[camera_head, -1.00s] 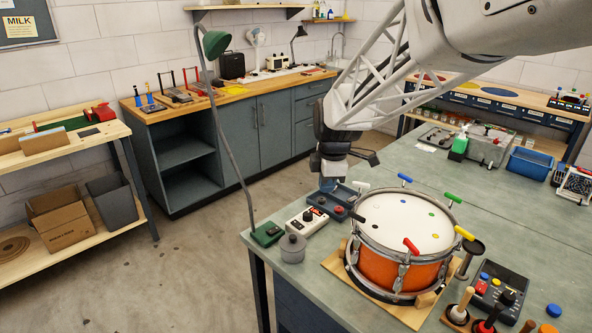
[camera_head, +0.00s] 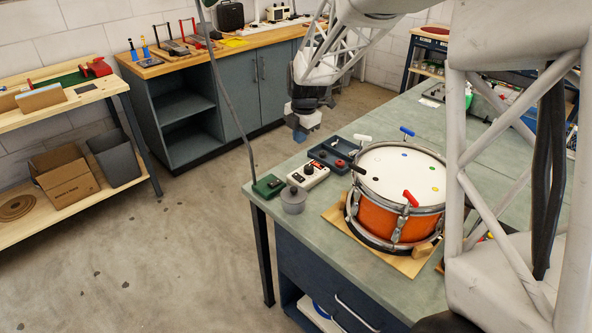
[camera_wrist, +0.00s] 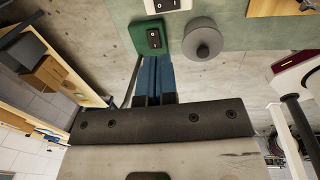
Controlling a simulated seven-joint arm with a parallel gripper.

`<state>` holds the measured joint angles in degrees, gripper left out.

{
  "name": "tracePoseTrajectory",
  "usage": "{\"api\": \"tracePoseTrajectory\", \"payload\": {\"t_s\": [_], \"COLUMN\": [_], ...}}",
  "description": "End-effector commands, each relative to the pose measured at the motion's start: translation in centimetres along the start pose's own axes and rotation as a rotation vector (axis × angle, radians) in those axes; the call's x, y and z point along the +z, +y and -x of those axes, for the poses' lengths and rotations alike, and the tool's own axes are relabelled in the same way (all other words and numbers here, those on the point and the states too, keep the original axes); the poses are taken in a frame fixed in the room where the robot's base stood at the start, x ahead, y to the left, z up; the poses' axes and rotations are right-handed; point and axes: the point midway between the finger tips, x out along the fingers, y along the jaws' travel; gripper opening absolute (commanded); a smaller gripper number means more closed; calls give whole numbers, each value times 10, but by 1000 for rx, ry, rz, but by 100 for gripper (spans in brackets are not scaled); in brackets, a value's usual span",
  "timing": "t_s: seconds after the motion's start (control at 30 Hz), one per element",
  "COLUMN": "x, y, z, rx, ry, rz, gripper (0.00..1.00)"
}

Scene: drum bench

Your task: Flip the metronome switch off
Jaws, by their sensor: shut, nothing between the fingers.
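A small white box (camera_head: 308,174) with a black knob stands near the bench's left edge, and I take it for the metronome. In the wrist view part of the white box (camera_wrist: 165,4) shows at the top, with a black rocker switch on it. A green base (camera_head: 267,186) with its own black rocker sits beside it; it also shows in the wrist view (camera_wrist: 148,38). My gripper (camera_head: 300,136) is shut and empty, in the air around the bench's left edge, apart from both boxes. In the wrist view its blue fingertips (camera_wrist: 156,60) appear just below the green base.
A grey lidded pot (camera_head: 293,200) stands in front of the white box. A dark tray (camera_head: 337,153) with knobs lies behind it. An orange drum (camera_head: 385,217) with coloured pegs stands to the right. A thin lamp pole (camera_head: 235,110) rises from the green base.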

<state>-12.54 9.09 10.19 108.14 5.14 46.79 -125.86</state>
Motion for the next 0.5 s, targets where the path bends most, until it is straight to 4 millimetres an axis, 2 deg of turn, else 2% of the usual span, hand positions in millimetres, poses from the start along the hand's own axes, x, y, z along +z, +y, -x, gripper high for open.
{"api": "tracePoseTrajectory", "payload": {"t_s": [0.5], "x": [0], "y": [0], "z": [-6], "rx": [0], "ry": [0], "rz": [-1], "gripper": [0]}}
